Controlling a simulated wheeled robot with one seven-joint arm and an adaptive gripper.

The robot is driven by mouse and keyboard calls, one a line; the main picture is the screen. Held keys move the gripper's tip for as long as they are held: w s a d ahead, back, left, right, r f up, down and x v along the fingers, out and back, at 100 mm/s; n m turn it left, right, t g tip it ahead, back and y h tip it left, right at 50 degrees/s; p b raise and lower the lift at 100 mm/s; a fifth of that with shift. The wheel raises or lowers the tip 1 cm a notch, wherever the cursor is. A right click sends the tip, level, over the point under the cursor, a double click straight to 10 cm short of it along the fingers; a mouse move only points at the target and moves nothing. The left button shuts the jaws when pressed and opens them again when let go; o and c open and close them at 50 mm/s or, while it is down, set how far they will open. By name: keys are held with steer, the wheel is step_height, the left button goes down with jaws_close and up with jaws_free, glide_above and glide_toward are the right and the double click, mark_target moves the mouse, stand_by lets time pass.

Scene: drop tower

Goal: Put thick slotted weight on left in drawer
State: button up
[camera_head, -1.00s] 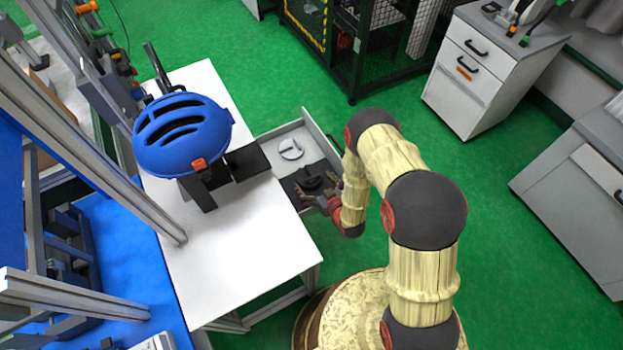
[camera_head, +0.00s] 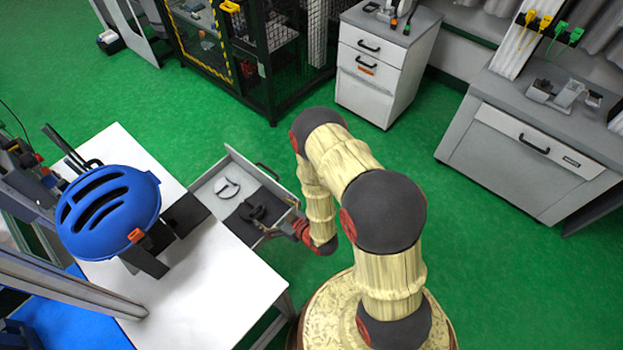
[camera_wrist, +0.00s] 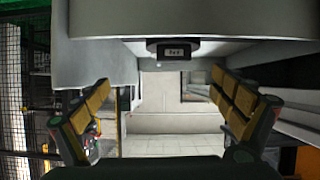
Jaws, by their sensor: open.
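The drawer (camera_head: 208,185) stands open at the right side of the white table. Inside it lies a pale round piece with a slot, which looks like a slotted weight (camera_head: 227,188). A black object (camera_head: 252,208) lies nearer my gripper on a dark patch; its exact shape is unclear. My gripper (camera_head: 282,226) is at the drawer's near right end, and its fingers are small and partly obscured there. In the wrist view my gripper (camera_wrist: 160,84) has its two yellow-padded fingers wide apart with nothing between them. I cannot make out a weight in the wrist view.
The white table (camera_head: 215,270) carries a blue helmet-like object (camera_head: 108,212) and black plates. A grey cabinet (camera_head: 385,60) and a fenced cage (camera_head: 265,60) stand behind. Green floor is open to the right.

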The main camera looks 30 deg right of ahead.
steer(key=w+d+r+g+h, duration=0.15)
steer(key=w+d+r, duration=0.25)
steer(key=w+r, duration=0.8)
steer(key=s+d+r+m+g+h, duration=0.1)
steer(key=s+d+r, duration=0.1)
steer(key=r, duration=0.7)
steer(key=s+d+r+m+h, duration=0.1)
steer(key=s+r+h, duration=0.1)
steer(key=r, duration=0.6)
steer(key=s+d+r+m+g, duration=0.1)
steer(key=s+r+m+g, duration=0.15)
steer(key=s+r, duration=1.55)
steer(key=s+a+r+g, duration=0.1)
steer(key=s+r, duration=0.1)
steer(key=s, duration=1)
steer(key=shift+s+a+r, duration=0.15)
steer(key=shift+s, duration=0.2)
steer(key=shift+c, duration=0.2)
